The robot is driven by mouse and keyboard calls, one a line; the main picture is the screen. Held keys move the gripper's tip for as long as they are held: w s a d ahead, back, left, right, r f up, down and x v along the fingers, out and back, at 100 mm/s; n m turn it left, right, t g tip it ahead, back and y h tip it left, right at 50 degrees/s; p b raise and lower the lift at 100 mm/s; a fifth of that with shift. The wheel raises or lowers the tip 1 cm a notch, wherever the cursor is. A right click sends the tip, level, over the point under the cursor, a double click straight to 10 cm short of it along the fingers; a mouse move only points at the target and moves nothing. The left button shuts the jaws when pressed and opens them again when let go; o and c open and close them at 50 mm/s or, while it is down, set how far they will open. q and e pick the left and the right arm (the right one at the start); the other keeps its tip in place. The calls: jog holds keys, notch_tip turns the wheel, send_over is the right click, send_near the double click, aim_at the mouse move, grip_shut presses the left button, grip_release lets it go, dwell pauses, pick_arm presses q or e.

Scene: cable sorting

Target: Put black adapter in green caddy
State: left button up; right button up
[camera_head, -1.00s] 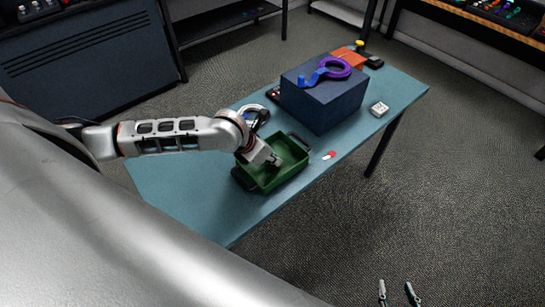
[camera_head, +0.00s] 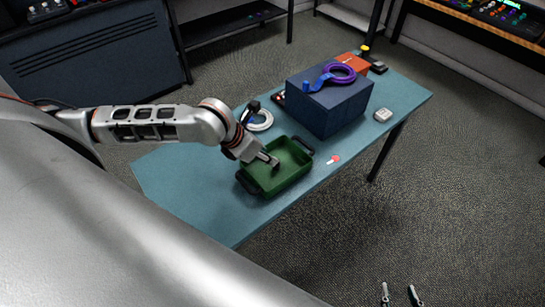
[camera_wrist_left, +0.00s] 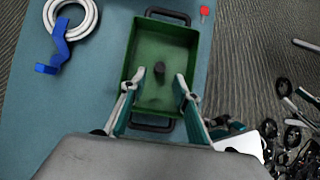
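The green caddy (camera_head: 298,176) stands on the blue table, with dark handles at its ends. My left gripper (camera_head: 270,158) is over it; in the left wrist view its two fingers (camera_wrist_left: 158,84) are spread apart at the caddy (camera_wrist_left: 129,62). A small dark, upright piece, apparently the black adapter (camera_wrist_left: 159,70), shows inside the caddy between and beyond the fingertips, with gaps on both sides. In the head view it is hard to separate from the fingers. My right gripper (camera_head: 400,294) is open and empty at the bottom edge, beyond the table.
A white cable coil (camera_head: 261,120) lies behind the caddy, with a blue strap (camera_wrist_left: 60,45) on it. A dark blue box (camera_head: 327,108) carries a purple coil (camera_head: 341,72). A red-and-white piece (camera_head: 334,160) and a white block (camera_head: 383,115) lie along the front edge. The table's left end is clear.

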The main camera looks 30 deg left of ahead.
pick_arm(q)
jog(key=v, duration=0.4)
jog(key=shift+s+d+f, duration=0.1)
dwell(0.5)
